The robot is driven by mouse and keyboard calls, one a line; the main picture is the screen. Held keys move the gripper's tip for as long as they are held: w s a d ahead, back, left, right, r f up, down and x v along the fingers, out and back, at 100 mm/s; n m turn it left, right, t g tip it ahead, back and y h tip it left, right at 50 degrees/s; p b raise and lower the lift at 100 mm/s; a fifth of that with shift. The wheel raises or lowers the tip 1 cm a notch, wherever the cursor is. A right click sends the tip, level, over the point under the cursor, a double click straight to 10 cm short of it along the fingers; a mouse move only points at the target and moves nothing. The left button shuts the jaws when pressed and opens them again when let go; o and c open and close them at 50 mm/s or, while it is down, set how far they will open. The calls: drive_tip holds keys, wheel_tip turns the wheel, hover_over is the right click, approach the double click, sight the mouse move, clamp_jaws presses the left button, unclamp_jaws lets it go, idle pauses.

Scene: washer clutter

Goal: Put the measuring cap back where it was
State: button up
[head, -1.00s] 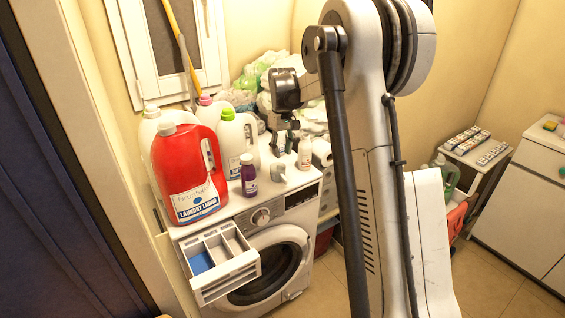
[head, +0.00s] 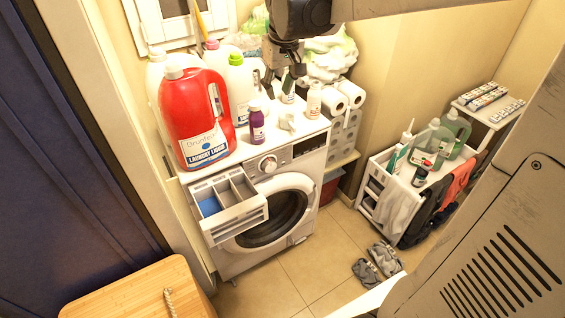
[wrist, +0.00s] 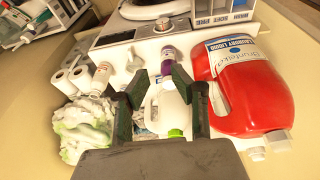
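A small white cup (head: 287,122), which looks like the measuring cap, stands on the white washing machine's top (head: 262,150), right of a purple bottle (head: 257,124). In the wrist view the cup (wrist: 134,62) shows beyond the fingers, beside the purple bottle (wrist: 168,58). My gripper (head: 284,78) is above the back of the washer top, clear of the cup. In the wrist view my gripper's (wrist: 160,98) two dark fingers are spread apart. No object is held; a white jug with a green cap (wrist: 168,108) shows in the view between them.
A large red detergent jug (head: 196,120) and white jugs crowd the washer's left. A white bottle (head: 314,100) and paper rolls (head: 350,94) are at right. The detergent drawer (head: 228,205) is pulled out.

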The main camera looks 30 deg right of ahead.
drive_tip(key=s+a+f+t, duration=0.2)
drive_tip(key=s+a, duration=0.2)
drive_tip(key=s, duration=0.7)
drive_tip(key=s+a+f+t, duration=0.2)
drive_tip(key=s+a, duration=0.3)
drive_tip(key=s, duration=0.6)
drive_tip(key=shift+f+m, duration=0.15)
drive_tip(key=shift+m, duration=0.15)
